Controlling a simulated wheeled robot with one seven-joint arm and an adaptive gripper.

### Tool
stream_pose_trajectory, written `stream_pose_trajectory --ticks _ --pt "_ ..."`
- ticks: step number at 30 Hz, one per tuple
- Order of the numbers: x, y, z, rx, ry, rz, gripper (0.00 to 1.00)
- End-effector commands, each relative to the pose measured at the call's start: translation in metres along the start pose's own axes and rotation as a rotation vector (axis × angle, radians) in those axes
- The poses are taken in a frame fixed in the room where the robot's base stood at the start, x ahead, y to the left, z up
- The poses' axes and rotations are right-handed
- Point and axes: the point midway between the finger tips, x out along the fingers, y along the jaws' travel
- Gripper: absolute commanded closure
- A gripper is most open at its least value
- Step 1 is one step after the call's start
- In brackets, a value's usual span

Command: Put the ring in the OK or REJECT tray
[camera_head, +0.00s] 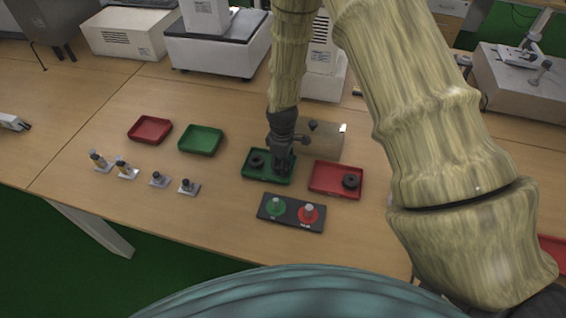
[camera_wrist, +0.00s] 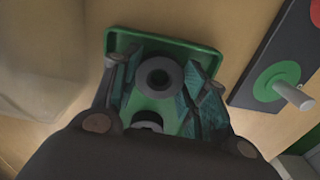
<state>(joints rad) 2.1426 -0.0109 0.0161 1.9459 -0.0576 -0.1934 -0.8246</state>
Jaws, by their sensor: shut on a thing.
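My gripper (camera_head: 281,168) is low over the right part of the near green tray (camera_head: 248,175). In the wrist view a dark ring (camera_wrist: 142,79) with a central hole sits between my gripper's fingers (camera_wrist: 158,82), which are shut on it. The ring is over or in the green tray (camera_wrist: 150,37); its exact height above the floor is unclear. Another dark ring (camera_head: 256,160) lies in the left part of this tray. The near red tray (camera_head: 325,188), to the right, holds a dark ring (camera_head: 351,182).
A panel (camera_head: 291,213) with a green button (camera_head: 275,207) and a red button (camera_head: 309,213) lies in front of the trays. A metallic box (camera_head: 328,142) stands behind. An empty red tray (camera_head: 150,130) and green tray (camera_head: 200,139) lie left, near several small fixtures (camera_head: 158,180).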

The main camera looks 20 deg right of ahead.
Motion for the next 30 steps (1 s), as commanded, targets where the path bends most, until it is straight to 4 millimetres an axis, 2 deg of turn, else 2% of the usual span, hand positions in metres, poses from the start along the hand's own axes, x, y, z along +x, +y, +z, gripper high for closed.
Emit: stream_pose_trajectory --ticks 4,5,8,22,30 --pt "0.004 0.000 0.000 0.000 0.000 0.000 0.76" --pt "0.003 0.000 0.000 0.001 0.000 0.000 0.53" --pt "0.003 0.000 0.000 0.001 0.000 0.000 0.35" --pt "-0.004 0.000 0.000 0.001 0.001 0.001 0.35" --pt "-0.032 0.001 -0.001 0.002 0.003 0.001 0.35"
